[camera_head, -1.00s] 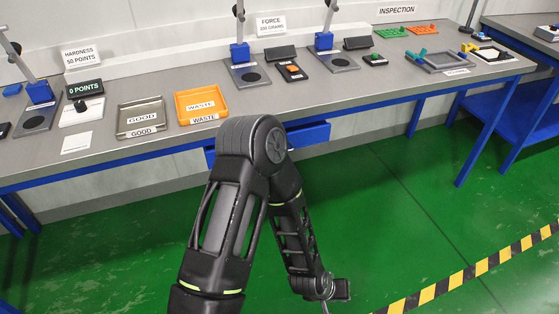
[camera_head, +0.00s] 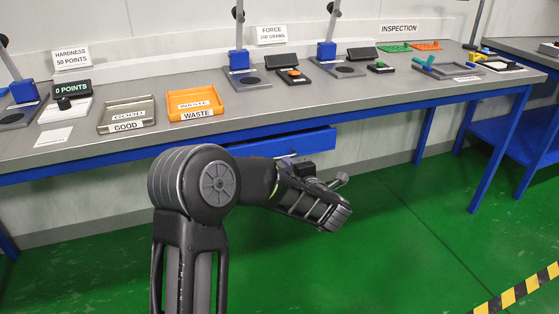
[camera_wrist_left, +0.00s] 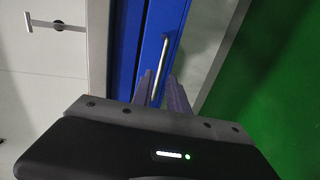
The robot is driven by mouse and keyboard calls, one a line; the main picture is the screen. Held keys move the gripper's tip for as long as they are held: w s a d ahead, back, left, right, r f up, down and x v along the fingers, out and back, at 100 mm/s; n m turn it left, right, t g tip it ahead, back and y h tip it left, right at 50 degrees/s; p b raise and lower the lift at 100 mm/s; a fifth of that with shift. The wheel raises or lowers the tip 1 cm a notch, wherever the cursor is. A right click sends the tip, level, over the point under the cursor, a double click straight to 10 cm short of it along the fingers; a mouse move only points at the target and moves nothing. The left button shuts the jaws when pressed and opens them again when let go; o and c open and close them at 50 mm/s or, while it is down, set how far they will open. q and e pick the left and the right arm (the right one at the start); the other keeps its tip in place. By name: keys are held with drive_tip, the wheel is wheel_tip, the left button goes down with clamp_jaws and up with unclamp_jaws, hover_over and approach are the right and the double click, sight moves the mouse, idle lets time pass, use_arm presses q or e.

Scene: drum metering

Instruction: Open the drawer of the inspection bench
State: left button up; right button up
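The blue drawer (camera_head: 305,143) hangs under the front of the grey inspection bench (camera_head: 370,100); my left arm covers part of its front in the head view. In the left wrist view the blue drawer front (camera_wrist_left: 178,22) carries a silver bar handle (camera_wrist_left: 161,65). My left gripper (camera_wrist_left: 160,88) faces this front with its two fingers apart, one on each side of the handle's near end as seen there. Contact with the handle cannot be told. In the head view the fingertips are hidden behind my wrist. My right gripper is out of view.
On the bench stand a grey GOOD tray (camera_head: 126,113), an orange WASTE tray (camera_head: 197,104) and several test stands. A blue bench leg (camera_head: 496,152) stands to the right. The green floor (camera_head: 400,240) in front is clear, with a striped line at lower right.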

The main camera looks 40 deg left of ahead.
sight(279, 158)
use_arm(q)
drive_tip(key=b+x, duration=0.1)
drive_tip(key=x, duration=0.6)
drive_tip(key=shift+w+a+f, duration=0.15)
drive_tip(key=shift+w+a, duration=0.05)
drive_tip(key=shift+a, duration=0.15)
drive_tip(key=shift+c, duration=0.5)
clamp_jaws()
idle(0.6)
